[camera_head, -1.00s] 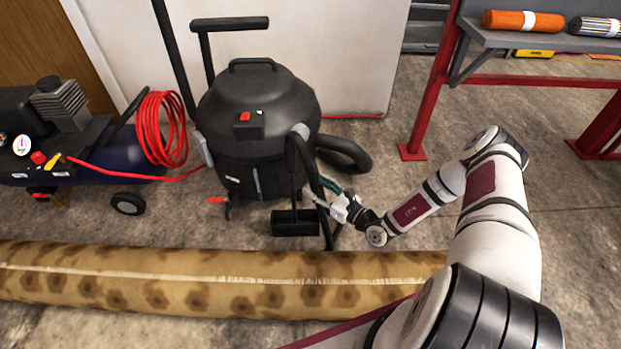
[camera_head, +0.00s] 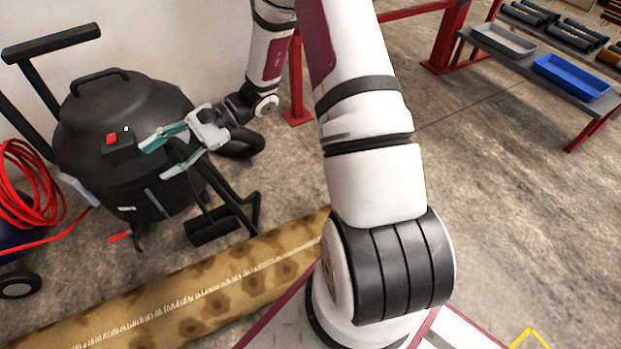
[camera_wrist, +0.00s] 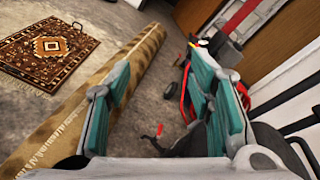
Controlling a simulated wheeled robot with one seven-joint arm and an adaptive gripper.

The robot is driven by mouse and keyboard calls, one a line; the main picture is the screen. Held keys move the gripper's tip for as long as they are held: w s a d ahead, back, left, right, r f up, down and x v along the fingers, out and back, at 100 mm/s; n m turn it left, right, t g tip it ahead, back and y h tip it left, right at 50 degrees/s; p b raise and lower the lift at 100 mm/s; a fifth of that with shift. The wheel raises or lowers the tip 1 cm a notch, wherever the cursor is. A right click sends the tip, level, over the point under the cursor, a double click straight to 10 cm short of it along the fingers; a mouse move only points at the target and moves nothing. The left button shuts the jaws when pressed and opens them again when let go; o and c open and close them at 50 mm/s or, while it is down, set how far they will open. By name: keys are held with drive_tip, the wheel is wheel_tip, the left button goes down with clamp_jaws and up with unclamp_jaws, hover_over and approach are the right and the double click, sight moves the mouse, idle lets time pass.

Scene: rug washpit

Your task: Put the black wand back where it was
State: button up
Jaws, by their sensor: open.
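The black wand (camera_head: 219,190) leans at the front of the black wet vacuum (camera_head: 105,165) in the head view, its wide floor head (camera_head: 213,226) down on the concrete beside the rolled rug. My gripper (camera_head: 157,161) is open, with its teal-lined fingers near the wand's upper end and in front of the vacuum's drum. The fingers hide part of the wand's top, and I cannot tell whether they touch it. In the wrist view my gripper (camera_wrist: 160,95) is spread wide, and I see nothing held between the fingers.
A rolled, spotted rug (camera_head: 235,290) lies on the floor before the vacuum. A red hose coil (camera_head: 28,190) is at left. A bench with a blue tray (camera_head: 572,77) and grey tray (camera_head: 503,40) stands right. A patterned rug (camera_wrist: 48,46) lies flat beyond the roll.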

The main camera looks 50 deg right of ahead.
drive_tip(key=s+a+r+n+g+h, duration=0.25)
drive_tip(key=s+r+n+h, duration=0.2)
drive_tip(key=s+r, duration=0.35)
drive_tip(key=s+a+r+n+g+h, duration=0.1)
drive_tip(key=s+r+n+g+h, duration=0.3)
drive_tip(key=s, duration=0.6)
drive_tip(key=s+d+r+n+t+h, duration=0.1)
drive_tip(key=s+d+r+n+h, duration=0.1)
drive_tip(key=s, duration=0.7)
drive_tip(key=s+d+r+n+t+h, duration=0.2)
drive_tip(key=s+d+r+n+h, duration=0.1)
drive_tip(key=s+d+h, duration=0.2)
drive_tip(key=s+d, duration=0.2)
drive_tip(key=s, duration=0.1)
drive_tip(key=shift+s+r, duration=0.25)
drive_tip(key=shift+s, duration=0.15)
wheel_tip(320, 180, up, 34)
drive_tip(key=t+p, duration=0.4)
drive_tip(key=p, duration=2.7)
drive_tip(key=shift+d+f+p, duration=0.15)
drive_tip(key=shift+f+p, duration=0.05)
drive_tip(key=shift+p, duration=0.2)
